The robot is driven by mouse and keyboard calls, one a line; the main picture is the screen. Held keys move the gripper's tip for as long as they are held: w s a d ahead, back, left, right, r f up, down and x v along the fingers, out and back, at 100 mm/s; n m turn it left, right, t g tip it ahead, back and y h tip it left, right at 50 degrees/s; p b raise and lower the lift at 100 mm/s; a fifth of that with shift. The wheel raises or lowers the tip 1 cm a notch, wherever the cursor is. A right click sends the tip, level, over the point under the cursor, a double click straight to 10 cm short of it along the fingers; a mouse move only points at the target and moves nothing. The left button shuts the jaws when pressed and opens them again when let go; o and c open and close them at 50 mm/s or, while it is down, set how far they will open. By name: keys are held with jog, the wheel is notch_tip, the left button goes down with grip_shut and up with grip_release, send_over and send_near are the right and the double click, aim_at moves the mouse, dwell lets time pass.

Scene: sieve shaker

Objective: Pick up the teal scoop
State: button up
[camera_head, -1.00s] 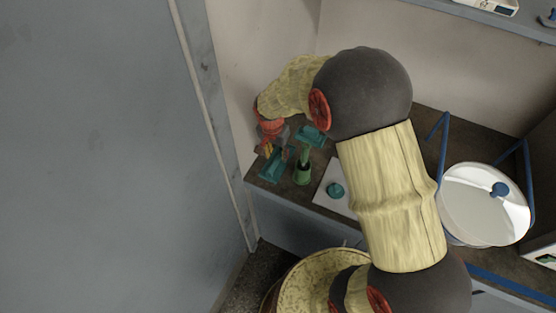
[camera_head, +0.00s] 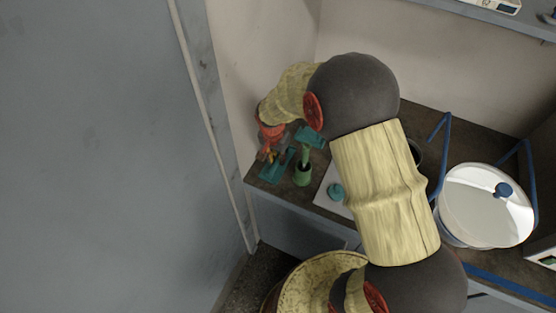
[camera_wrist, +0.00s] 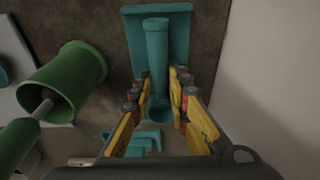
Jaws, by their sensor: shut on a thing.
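The teal scoop (camera_wrist: 157,50) is between the fingers of my gripper (camera_wrist: 159,92) in the wrist view, its long rounded handle running up the picture. A flat, wide teal part lies at the handle's top end; I cannot tell whether it belongs to the scoop or is a rest under it. My gripper is shut on the handle. In the head view, my gripper (camera_head: 268,153) is low at the left end of the counter, partly over the teal scoop (camera_head: 278,167). I cannot tell whether the scoop is clear of the counter.
Another teal piece (camera_head: 310,137) lies behind, also low in the wrist view (camera_wrist: 140,139). A green cup (camera_wrist: 69,84) with a green-handled tool stands close beside my gripper. The pale wall (camera_wrist: 265,70) is close on the other side. A white-lidded pot (camera_head: 480,205) stands far right.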

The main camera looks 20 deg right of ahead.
aim_at(277, 159)
grip_shut()
jog(key=shift+r, duration=0.1)
notch_tip(277, 159, up, 10)
jog(key=p, duration=0.2)
jog(key=shift+p, duration=0.35)
jog(key=shift+o, duration=0.8)
grip_release()
grip_shut()
